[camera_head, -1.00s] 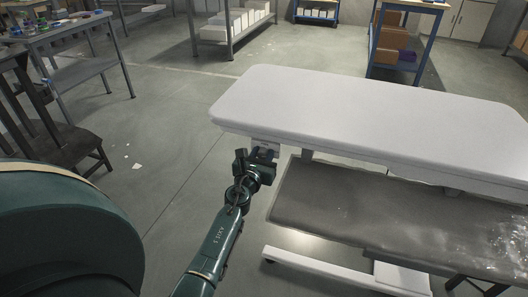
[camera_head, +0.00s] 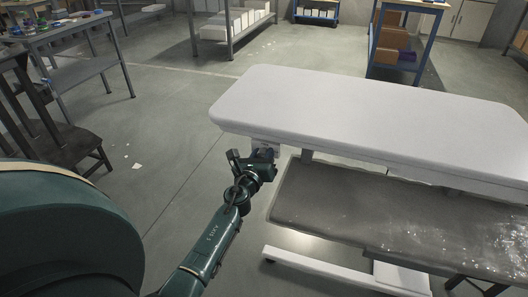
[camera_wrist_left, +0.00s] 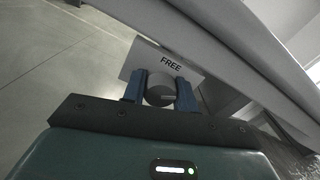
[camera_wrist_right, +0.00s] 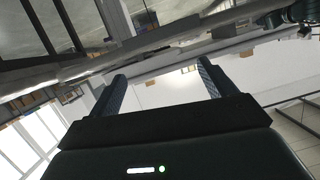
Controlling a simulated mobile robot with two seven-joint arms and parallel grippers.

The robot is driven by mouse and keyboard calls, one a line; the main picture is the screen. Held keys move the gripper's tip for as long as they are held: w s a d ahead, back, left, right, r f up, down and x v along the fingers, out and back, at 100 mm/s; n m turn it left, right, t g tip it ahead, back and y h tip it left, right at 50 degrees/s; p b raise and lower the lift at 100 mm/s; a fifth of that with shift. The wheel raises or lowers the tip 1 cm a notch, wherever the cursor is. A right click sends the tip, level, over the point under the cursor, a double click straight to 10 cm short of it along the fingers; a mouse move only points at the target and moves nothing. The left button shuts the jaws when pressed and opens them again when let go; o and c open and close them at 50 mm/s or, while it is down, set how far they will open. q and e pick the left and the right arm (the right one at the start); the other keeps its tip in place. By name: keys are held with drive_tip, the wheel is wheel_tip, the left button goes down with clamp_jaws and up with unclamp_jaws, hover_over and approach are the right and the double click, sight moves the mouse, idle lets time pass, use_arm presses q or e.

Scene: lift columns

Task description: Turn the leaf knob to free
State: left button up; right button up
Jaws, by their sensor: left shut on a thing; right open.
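The leaf knob is a grey round knob (camera_wrist_left: 160,90) under the edge of the white padded top. In the left wrist view it sits between the two blue fingers of my left gripper (camera_wrist_left: 160,92), which is shut on it. A pale plate (camera_wrist_left: 184,66) behind the knob reads "FREE" and looks tilted in this view. In the head view my left gripper (camera_head: 264,157) is at the near left corner of the white top (camera_head: 360,115) and hides the knob. My right gripper (camera_wrist_right: 163,82) shows only in its own wrist view, open with nothing between its fingers.
A dark grey lower shelf (camera_head: 340,212) and a white base rail (camera_head: 335,272) lie below the top. A workbench (camera_head: 75,35) and dark wooden furniture (camera_head: 60,140) stand at left. Shelving with white boxes (camera_head: 235,25) is at the back. The floor between is open.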

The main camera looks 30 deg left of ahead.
use_arm(q)
drive_tip(key=n, duration=0.6)
drive_tip(key=shift+n+b, duration=0.3)
drive_tip(key=n, duration=0.2)
drive_tip(key=shift+n, duration=1.8)
use_arm(e)
drive_tip(key=shift+d+r, duration=0.2)
drive_tip(key=shift+r, duration=0.05)
drive_tip(key=shift+s+f, duration=0.1)
drive_tip(key=shift+f, duration=0.1)
use_arm(q)
drive_tip(key=o, duration=0.9)
drive_tip(key=shift+o, duration=0.3)
drive_tip(key=shift+w+r, duration=0.1)
drive_tip(key=shift+r, duration=0.1)
use_arm(e)
drive_tip(key=shift+r, duration=0.1)
